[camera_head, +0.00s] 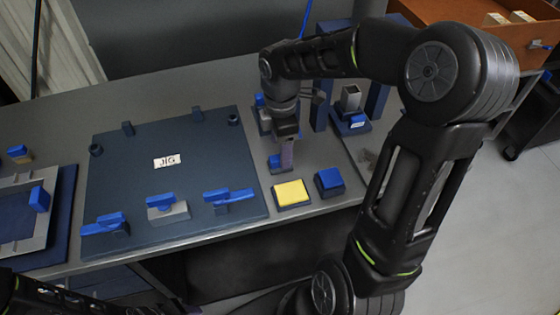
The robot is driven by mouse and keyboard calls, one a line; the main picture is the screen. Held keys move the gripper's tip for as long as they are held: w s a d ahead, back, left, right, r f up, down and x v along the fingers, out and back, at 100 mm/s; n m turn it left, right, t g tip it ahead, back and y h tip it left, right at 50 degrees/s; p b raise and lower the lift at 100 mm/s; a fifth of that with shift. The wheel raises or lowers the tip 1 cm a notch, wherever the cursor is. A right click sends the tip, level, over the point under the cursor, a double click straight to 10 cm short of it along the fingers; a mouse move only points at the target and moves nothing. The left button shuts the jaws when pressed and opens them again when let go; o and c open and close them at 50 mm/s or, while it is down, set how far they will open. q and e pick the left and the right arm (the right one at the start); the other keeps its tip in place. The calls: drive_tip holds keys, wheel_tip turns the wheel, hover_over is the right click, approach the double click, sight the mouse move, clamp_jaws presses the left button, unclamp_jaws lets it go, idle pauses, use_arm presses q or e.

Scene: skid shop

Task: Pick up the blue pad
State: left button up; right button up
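A blue pad (329,181) with a dark base sits near the front edge of the bench, just right of a yellow pad (292,193). My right gripper (287,160) points down behind the yellow pad, up and left of the blue pad and apart from it in the picture. A small blue piece (276,163) shows beside its fingertips; I cannot tell whether they touch. The finger gap is too small to make out. My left arm shows only at the bottom left, and its gripper is out of view.
A dark blue jig plate (150,200) with blue-handled clamps (165,205) lies left of the pads. A grey frame (22,215) lies at the far left. Blue fixtures (350,122) stand behind my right gripper. An orange-brown bin (460,20) stands at the back right.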

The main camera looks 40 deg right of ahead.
wheel_tip(320, 180, down, 5)
drive_tip(key=shift+r, duration=0.1)
drive_tip(key=shift+c, duration=0.3)
idle(0.4)
clamp_jaws()
idle(0.5)
